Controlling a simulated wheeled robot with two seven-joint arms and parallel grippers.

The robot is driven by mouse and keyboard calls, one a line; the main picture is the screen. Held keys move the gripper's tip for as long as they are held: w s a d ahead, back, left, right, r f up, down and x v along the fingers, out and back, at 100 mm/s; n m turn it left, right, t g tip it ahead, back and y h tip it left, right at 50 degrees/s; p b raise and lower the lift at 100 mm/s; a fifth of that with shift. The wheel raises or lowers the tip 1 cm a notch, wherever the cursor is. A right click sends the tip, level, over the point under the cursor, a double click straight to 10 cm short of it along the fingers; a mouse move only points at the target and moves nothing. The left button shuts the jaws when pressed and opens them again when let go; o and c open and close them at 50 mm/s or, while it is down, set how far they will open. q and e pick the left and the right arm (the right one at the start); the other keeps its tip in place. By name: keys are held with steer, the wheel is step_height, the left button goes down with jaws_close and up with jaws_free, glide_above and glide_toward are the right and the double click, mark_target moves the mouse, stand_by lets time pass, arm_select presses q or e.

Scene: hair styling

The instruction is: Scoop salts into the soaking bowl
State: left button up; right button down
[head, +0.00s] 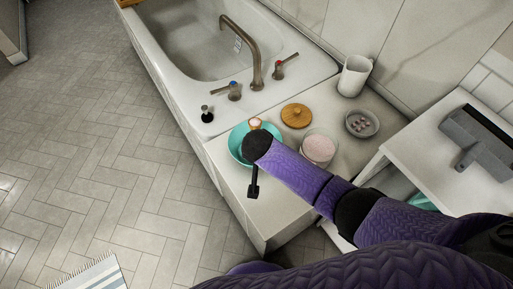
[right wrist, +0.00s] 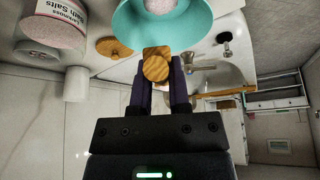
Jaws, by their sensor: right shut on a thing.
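The teal soaking bowl (head: 234,143) sits on the white counter beside the tub, partly hidden by my right wrist; its rim also shows in the right wrist view (right wrist: 130,28). My right gripper (right wrist: 160,82) is shut on the wooden handle of the scoop (right wrist: 156,67). A pinkish mass of salt (right wrist: 159,5) shows beyond the handle, over the bowl; whether it lies in the scoop or the bowl is unclear. The salt jar (head: 319,148), open with pink salts inside, stands right of the bowl; its label shows in the right wrist view (right wrist: 60,25). My left gripper is out of view.
A round wooden lid (head: 296,115) lies behind the jar. A grey dish (head: 362,123) and a white cup (head: 354,76) stand farther right. The tub with its tap (head: 252,50) is behind the bowl. A white side table (head: 445,150) stands at the right.

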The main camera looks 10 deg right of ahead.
arm_select(q)
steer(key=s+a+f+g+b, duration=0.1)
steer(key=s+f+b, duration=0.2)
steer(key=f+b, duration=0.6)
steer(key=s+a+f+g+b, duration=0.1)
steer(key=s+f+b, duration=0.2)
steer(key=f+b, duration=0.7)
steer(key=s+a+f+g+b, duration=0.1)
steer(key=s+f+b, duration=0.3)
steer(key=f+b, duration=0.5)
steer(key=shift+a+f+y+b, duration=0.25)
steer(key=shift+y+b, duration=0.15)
steer(key=shift+b, duration=0.55)
arm_select(e)
step_height(320, 180, down, 6)
steer(key=d+m+t+y, duration=0.1)
steer(key=m+t+y, duration=0.6)
steer(key=y, duration=0.6)
steer(key=shift+s+m+t, duration=0.15)
steer(key=shift+m+t, duration=0.25)
steer(key=shift+m, duration=0.6)
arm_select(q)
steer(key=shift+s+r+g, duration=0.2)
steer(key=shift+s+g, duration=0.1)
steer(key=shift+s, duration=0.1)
